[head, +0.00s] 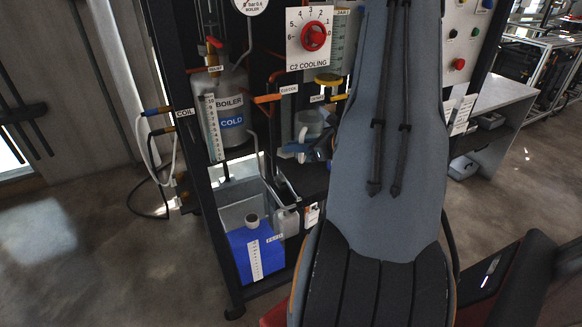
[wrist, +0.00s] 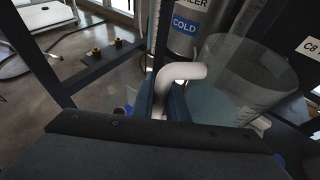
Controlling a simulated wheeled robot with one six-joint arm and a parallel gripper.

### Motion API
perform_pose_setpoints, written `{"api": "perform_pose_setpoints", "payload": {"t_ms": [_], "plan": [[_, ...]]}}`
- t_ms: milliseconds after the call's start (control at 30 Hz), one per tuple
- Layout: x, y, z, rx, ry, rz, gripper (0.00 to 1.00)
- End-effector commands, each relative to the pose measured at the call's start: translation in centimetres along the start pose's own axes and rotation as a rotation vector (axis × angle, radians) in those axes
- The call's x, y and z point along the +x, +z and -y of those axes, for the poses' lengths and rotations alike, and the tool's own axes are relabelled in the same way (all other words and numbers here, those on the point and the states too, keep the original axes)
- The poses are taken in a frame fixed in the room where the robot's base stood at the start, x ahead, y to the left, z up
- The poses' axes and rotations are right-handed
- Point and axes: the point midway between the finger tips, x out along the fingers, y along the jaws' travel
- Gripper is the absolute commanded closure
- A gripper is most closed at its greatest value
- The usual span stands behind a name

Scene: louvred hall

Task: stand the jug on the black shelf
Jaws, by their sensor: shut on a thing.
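The jug (head: 312,122) is a clear, pale-blue tinted vessel inside the rack in the head view, partly hidden by my arm. In the wrist view the jug (wrist: 238,78) fills the right side, with its pale handle (wrist: 182,71) toward the middle. My gripper (head: 297,151) has its dark blue fingers (wrist: 162,97) shut around the handle. The black shelf (head: 312,180) lies below the jug in the head view. I cannot tell whether the jug's base touches it.
A boiler (head: 229,110) with a blue COLD label stands left of the jug. A yellow-rimmed outlet (head: 328,79) and orange valve handles are close above. A grey bin (head: 243,203) and blue container (head: 256,251) sit lower left. Rack posts flank the space.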

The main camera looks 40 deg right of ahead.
Motion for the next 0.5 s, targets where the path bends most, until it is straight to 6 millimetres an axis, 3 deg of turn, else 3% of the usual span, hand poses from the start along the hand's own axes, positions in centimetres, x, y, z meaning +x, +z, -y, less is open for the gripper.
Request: {"api": "perform_pose_setpoints", "payload": {"t_ms": [500], "plan": [[2.3, -5.0, -0.2, -0.003, 0.005, 0.002, 1.0]]}}
